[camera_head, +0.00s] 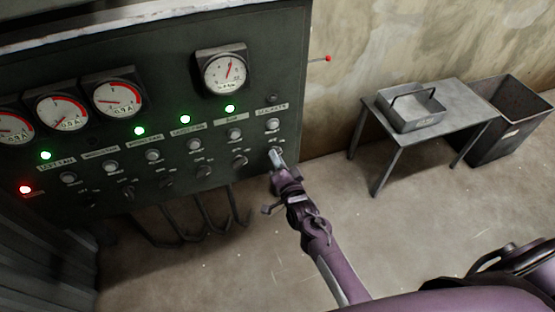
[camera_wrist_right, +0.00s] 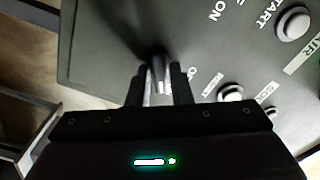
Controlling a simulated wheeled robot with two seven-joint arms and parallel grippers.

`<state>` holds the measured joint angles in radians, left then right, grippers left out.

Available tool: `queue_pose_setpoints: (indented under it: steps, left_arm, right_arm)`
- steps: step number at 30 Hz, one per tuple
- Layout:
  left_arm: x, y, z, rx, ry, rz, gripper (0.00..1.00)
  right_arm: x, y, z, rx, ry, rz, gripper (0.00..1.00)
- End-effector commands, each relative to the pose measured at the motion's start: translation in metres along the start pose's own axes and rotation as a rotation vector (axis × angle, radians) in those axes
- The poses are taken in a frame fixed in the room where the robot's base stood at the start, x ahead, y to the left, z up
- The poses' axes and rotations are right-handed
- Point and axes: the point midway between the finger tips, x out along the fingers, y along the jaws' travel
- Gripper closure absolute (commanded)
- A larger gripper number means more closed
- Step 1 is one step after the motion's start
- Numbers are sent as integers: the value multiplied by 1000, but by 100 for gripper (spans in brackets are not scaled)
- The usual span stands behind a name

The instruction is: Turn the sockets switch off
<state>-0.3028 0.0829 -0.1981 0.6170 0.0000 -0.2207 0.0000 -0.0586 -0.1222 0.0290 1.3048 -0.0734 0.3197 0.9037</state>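The dark control panel (camera_head: 120,165) fills the left of the head view. Its rightmost column is labelled SOCKETS (camera_head: 272,111), with a pale button (camera_head: 273,124) below the label and an unlit lamp (camera_head: 272,98) above. My right gripper (camera_head: 277,160) is at the sockets switch at the bottom of that column, covering most of it. In the right wrist view the dark switch lever (camera_wrist_right: 158,72) lies between the two fingertips (camera_wrist_right: 158,84), with narrow gaps beside it. Contact is not clear. Its exact setting cannot be read. My left gripper is not in view.
Other rotary switches, such as one at the neighbouring column (camera_head: 239,160), sit to the left. Several green lamps (camera_head: 230,108) and one red lamp (camera_head: 25,189) glow. A metal table (camera_head: 455,100) with a tray (camera_head: 412,118) and a bin (camera_head: 512,125) stand right. Cables hang below the panel.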

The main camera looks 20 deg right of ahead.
Motion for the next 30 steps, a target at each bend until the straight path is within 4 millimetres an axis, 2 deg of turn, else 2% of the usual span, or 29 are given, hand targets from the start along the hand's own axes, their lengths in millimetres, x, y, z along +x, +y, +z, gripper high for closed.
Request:
queue_pose_setpoints:
  steps: [1,4,17,30]
  left_arm:
    - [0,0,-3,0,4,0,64]
    - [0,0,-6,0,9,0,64]
    - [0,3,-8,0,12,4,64]
    - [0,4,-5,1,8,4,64]
  right_arm:
    - [0,0,0,0,0,0,88]
    - [0,0,0,0,0,0,100]
    - [0,0,0,-59,-1,0,100]
    - [0,1,0,-405,-2,-1,100]
